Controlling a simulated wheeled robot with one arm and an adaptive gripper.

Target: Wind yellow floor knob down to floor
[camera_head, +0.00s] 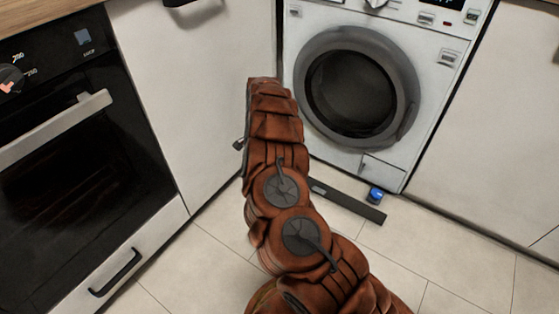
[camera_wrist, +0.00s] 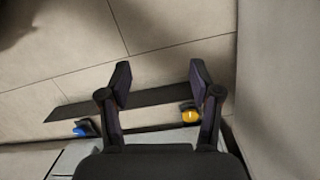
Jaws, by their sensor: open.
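The yellow floor knob (camera_wrist: 190,116) shows in the wrist view just inside the right finger of my gripper (camera_wrist: 161,74), close to that finger. I cannot tell whether they touch. My gripper is open, with its fingers spread over the floor and nothing held between them. In the head view my brown-covered arm hides the yellow knob and most or all of the gripper. The knob's height above the floor is hard to judge.
A blue knob (camera_head: 375,194) sits under the washing machine's (camera_head: 432,75) front right corner; it also shows in the wrist view (camera_wrist: 80,130). A dark strip (camera_head: 345,200) lies on the tiles before the machine. White cabinets (camera_head: 205,85) and an oven (camera_head: 75,150) stand left.

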